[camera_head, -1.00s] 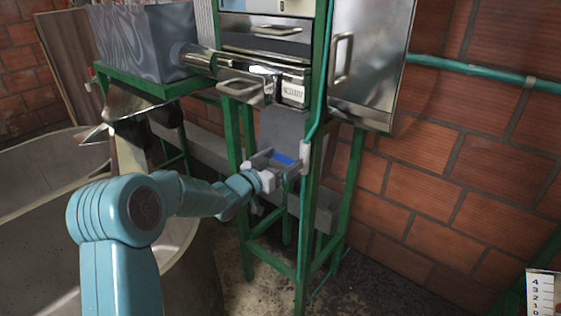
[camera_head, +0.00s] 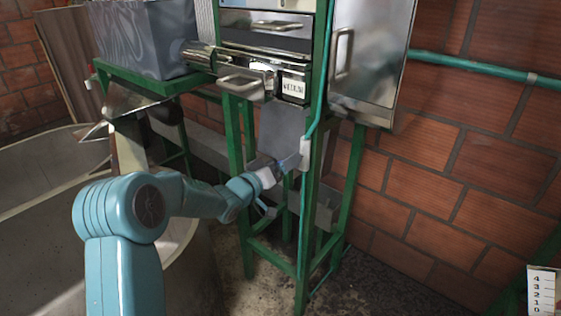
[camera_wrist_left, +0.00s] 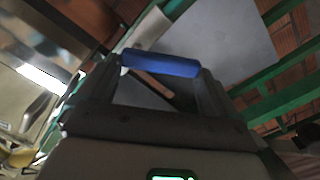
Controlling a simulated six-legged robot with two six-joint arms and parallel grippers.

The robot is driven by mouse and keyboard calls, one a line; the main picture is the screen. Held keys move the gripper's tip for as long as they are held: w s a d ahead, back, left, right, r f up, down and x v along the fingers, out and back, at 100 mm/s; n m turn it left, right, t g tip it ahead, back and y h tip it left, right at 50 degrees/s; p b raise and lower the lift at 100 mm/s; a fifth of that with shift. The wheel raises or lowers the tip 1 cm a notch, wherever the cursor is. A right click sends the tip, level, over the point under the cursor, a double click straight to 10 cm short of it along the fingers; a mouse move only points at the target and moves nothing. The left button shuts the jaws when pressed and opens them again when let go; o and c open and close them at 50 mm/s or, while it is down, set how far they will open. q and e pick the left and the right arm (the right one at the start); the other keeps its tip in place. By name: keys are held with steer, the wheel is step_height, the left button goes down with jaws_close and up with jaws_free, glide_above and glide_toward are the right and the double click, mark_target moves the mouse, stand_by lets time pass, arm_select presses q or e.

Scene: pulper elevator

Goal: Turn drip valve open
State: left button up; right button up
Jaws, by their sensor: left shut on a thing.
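The drip valve is on the thin green pipe at the right front post of the green frame. Its white body (camera_head: 305,153) is seen in the head view and shows as a pale piece (camera_wrist_left: 150,28) in the wrist view. Its blue handle (camera_wrist_left: 160,63) lies between my left fingertips in the wrist view. My left gripper (camera_head: 284,165) is shut on this handle, just left of the white body, and is rolled edge-on in the head view. The fingers hide most of the handle there. My right gripper is not in view.
A green frame (camera_head: 234,150) carries metal machinery with handles above the gripper. A steel cabinet (camera_head: 372,60) hangs to the right, before a brick wall (camera_head: 440,190). A large round tank (camera_head: 40,180) stands at left. Floor shows below the frame.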

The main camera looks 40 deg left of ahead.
arm_select(q)
steer(key=n, duration=0.3)
steer(key=d+f+n, duration=0.1)
steer(key=n, duration=0.3)
steer(key=d+f+n, duration=0.1)
steer(key=n, duration=0.3)
steer(key=shift+s+d+f, duration=0.1)
steer(key=shift+d, duration=0.05)
stand_by(0.6)
steer(key=o, duration=1.2)
steer(key=s, duration=0.5)
steer(key=s+b, duration=0.1)
steer(key=s, duration=0.5)
steer(key=s+a, duration=0.1)
steer(key=s, duration=0.4)
steer(key=shift+s+a, duration=0.1)
steer(key=shift+s, duration=0.05)
